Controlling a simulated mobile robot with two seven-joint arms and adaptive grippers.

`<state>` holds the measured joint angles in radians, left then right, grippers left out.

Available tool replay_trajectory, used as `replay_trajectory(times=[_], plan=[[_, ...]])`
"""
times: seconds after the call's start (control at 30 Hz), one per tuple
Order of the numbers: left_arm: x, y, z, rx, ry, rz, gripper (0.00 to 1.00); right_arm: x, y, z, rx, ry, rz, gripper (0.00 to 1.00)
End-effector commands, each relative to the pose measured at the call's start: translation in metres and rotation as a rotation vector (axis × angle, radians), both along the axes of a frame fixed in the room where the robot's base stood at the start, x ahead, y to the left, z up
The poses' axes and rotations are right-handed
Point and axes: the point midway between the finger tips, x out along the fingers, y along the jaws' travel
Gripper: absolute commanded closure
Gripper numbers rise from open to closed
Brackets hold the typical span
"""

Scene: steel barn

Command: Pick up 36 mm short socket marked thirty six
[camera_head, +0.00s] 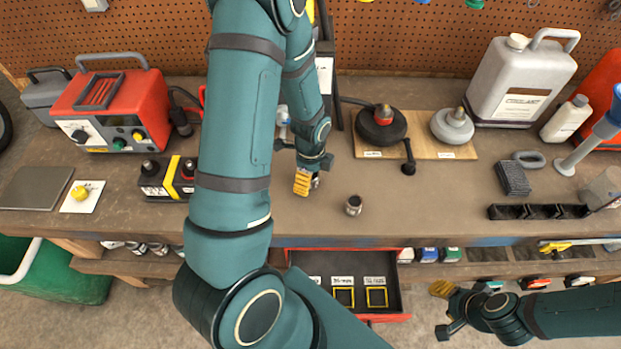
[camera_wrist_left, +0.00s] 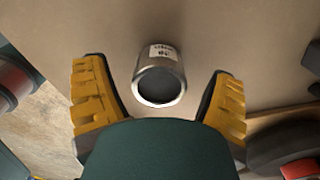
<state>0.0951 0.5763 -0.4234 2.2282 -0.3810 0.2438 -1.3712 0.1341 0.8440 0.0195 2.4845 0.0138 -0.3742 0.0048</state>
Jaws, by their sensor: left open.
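The short metal socket (camera_head: 354,205) stands alone on the brown workbench (camera_head: 430,210), near its front edge. In the left wrist view the socket (camera_wrist_left: 160,80) shows a pale label on its side and a dark round opening. My left gripper (camera_head: 306,183) is to the left of the socket in the head view, pointing down. In the wrist view its yellow-padded fingers (camera_wrist_left: 158,88) are open, with the socket appearing between them but not visibly touched. The label is too small to read surely. My right gripper (camera_head: 445,309) is open and empty in front of the bench, at lower right.
An open red drawer (camera_head: 410,318) with yellow-framed, labelled slots juts out below the bench front. A wooden board (camera_head: 428,150) with two round knobbed pieces lies behind the socket. A black tray (camera_head: 538,212) lies to the right. Bench around the socket is clear.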

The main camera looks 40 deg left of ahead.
Motion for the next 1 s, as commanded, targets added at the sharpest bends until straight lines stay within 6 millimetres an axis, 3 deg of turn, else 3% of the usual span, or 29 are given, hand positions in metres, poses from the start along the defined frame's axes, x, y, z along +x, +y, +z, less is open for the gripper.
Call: replay_trajectory(times=[0.27, 0.5, 0.83, 1.0], plan=[[0.000, 0.000, -0.003, 0.000, -0.001, 0.000, 0.15, 0.000, 0.000, 0.000, 0.000, 0.000, 0.000, 0.53], [0.000, 0.000, -0.003, 0.000, -0.001, 0.000, 0.97, 0.000, 0.000, 0.000, 0.000, 0.000, 0.000, 0.53], [0.001, 0.000, 0.001, 0.000, -0.003, 0.000, 0.97, 0.000, 0.000, 0.001, 0.000, 0.000, 0.000, 0.53], [0.002, 0.000, 0.025, 0.000, -0.007, -0.001, 0.97, 0.000, 0.000, 0.005, 0.001, 0.000, 0.000, 0.53]])
